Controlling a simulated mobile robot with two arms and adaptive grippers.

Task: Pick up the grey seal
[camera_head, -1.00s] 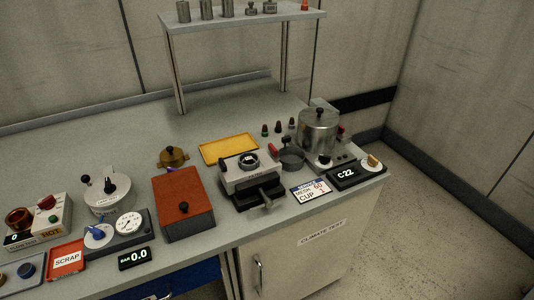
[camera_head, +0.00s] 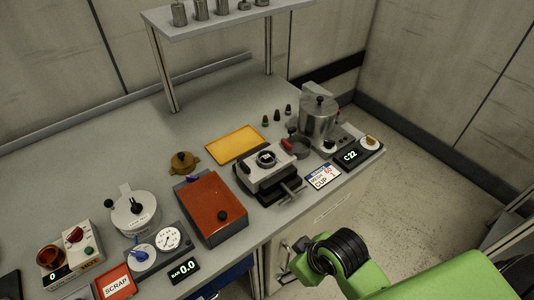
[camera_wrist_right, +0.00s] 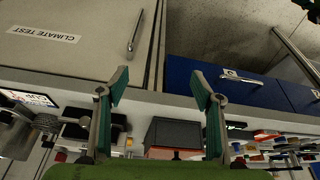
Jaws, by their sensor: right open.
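I cannot make out a grey seal for certain. A grey and black clamp-like fixture (camera_head: 267,168) stands on the bench in the head view, with a dark round part (camera_head: 266,158) on its top; whether this is the seal I cannot tell. My right gripper (camera_wrist_right: 160,82) is open and empty in the right wrist view, in front of the cabinet fronts and below the bench's front edge in that upside-down view. Only my green right arm shows in the head view, at the lower right. My left gripper is not in view.
A red-topped box (camera_head: 214,203), a yellow tray (camera_head: 234,145), a brass lidded part (camera_head: 183,163) and a metal pot (camera_head: 319,118) crowd the bench. A red SCRAP tray (camera_head: 116,284) lies at the front left. A raised shelf (camera_head: 226,18) spans the back. The bench's back left is clear.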

